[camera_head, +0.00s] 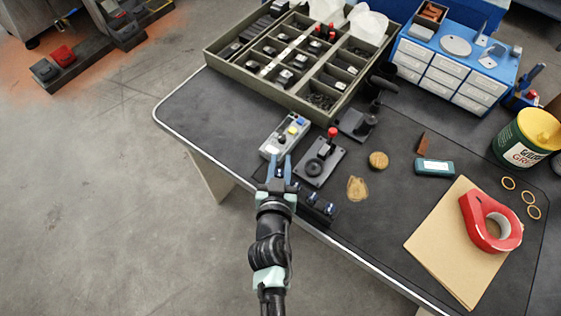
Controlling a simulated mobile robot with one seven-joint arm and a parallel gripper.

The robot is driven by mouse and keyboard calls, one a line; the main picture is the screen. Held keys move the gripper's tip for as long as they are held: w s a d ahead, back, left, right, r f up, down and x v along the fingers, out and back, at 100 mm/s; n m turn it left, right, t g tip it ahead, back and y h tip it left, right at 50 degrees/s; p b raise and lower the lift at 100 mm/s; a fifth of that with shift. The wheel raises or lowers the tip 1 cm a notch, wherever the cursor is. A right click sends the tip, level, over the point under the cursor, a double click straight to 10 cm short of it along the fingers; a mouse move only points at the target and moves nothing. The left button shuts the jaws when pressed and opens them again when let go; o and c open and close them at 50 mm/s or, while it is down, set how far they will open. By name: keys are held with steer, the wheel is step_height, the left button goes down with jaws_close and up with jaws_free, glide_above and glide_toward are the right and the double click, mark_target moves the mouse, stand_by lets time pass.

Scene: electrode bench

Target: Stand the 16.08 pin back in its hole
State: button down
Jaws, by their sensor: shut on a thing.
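A dark block (318,209) with several blue-and-white-topped pins lies just right of my gripper at the bench edge. Its left end is hidden by my gripper, and I cannot see which hole is empty. No size marking such as 16.08 is readable.
A grey box with coloured buttons (272,148) stands just beyond my fingertips. A grey plate with a red-topped lever (331,147) is close on the right. A divided tray (222,63) fills the back. Tape (478,232) lies on cardboard (433,240) at right.

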steer(key=shift+f+b, duration=0.4)
steer(key=shift+f, duration=0.05)
steer(key=c, duration=0.6)
jaws_free()
steer(key=shift+s+d+f, duration=0.1)
steer(key=shift+d+f, duration=0.05)
steer(key=shift+s, duration=0.15)
steer(key=v, duration=1.2)
steer(key=shift+s+a+r+b, duration=0.15)
steer(key=shift+a+r+b, duration=0.2)
steer(key=shift+r+b, duration=0.05)
